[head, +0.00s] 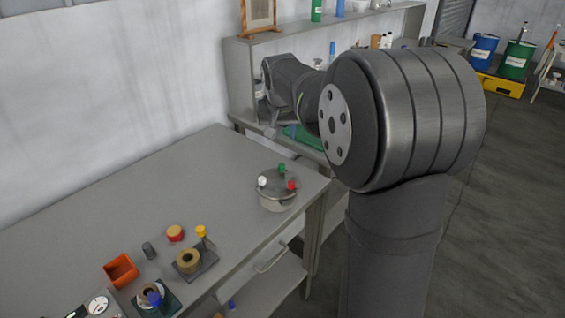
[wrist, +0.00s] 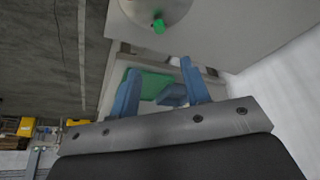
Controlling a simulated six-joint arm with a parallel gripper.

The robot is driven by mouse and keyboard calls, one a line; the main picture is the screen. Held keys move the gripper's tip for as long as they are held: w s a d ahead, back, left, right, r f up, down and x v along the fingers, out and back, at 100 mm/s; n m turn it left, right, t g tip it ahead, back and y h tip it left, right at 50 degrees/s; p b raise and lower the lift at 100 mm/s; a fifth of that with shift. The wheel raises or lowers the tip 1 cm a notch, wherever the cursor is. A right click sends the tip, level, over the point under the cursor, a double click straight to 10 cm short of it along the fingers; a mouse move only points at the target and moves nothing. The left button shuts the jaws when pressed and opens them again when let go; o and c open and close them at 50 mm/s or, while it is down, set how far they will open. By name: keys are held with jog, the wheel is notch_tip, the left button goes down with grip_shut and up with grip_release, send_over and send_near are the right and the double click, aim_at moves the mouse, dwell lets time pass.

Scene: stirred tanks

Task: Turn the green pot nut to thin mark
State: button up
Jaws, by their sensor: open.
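The pot (head: 276,201) is a round grey vessel with a lid, standing near the right end of the bench. Its green nut (head: 282,168) is at the back of the rim, with a white nut (head: 262,181) at left and a red nut (head: 292,185) at right. In the wrist view the green nut (wrist: 158,26) shows at the edge of the lid (wrist: 172,9), beyond my fingertips. My gripper (wrist: 159,66) has its two blue fingers apart with nothing held, clear of the nut. The thin mark cannot be made out.
The bench (head: 130,190) also holds an orange box (head: 121,270), a red-and-yellow cap (head: 175,233), a yellow-topped fixture (head: 201,232) and a dial (head: 97,305) at front left. A shelf unit (head: 240,75) stands behind. The bench left of the pot is clear.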

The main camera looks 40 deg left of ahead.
aim_at(282, 165)
jog(key=x, duration=1.6)
jog(key=shift+f, duration=0.25)
jog(key=shift+c, duration=0.2)
grip_shut()
